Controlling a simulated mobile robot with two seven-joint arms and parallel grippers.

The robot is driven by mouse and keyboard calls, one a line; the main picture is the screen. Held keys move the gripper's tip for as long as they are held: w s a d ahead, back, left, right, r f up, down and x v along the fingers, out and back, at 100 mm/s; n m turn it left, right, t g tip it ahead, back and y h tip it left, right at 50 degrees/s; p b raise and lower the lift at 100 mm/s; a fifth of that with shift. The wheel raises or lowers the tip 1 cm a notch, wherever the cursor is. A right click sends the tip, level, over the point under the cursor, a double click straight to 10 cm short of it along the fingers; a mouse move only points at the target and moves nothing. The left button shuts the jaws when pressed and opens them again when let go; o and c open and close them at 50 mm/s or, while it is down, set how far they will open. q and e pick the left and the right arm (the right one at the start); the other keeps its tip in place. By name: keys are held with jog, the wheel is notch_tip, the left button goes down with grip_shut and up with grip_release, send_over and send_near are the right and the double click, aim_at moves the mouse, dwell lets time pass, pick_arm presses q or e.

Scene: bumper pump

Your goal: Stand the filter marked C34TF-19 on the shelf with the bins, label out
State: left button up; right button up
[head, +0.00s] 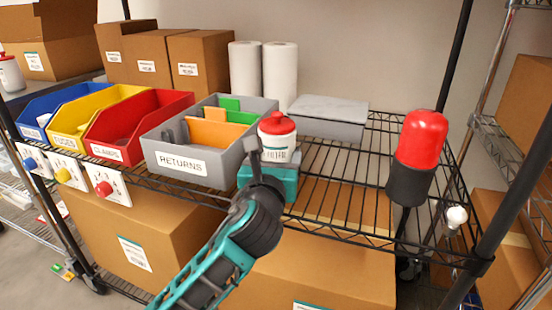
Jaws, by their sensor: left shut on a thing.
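A white filter with a red cap (277,138) is upright at the front of the shelf, beside the returns bin. Its label faces me and seems to read "FILTER"; the C34TF-19 mark is too small to read. My left gripper (282,158) is shut on the filter's lower part, hiding its underside, so I cannot tell if it touches the shelf. The wire shelf (345,200) holds blue (60,108), yellow (95,112), red (140,125) and grey returns (205,145) bins. My right gripper is not in view.
A grey lidded box (330,115) stands behind the filter. A red-and-black domed object (415,150) stands to the right, with bare wire between. Paper rolls (263,75) and cartons (150,60) stand behind the bins. Another red-capped white container (10,75) is at far left.

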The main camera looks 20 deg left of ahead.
pick_arm(q)
jog(key=o, duration=1.1)
jog(key=shift+f, duration=0.15)
jog(key=o, duration=0.4)
jog(key=shift+o, duration=0.2)
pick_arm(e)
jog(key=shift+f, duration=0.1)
pick_arm(q)
jog(key=shift+s+r, duration=0.2)
jog(key=shift+s, duration=0.05)
jog(key=s+d+p, duration=0.2)
jog(key=s, duration=0.9)
jog(key=shift+s, duration=0.2)
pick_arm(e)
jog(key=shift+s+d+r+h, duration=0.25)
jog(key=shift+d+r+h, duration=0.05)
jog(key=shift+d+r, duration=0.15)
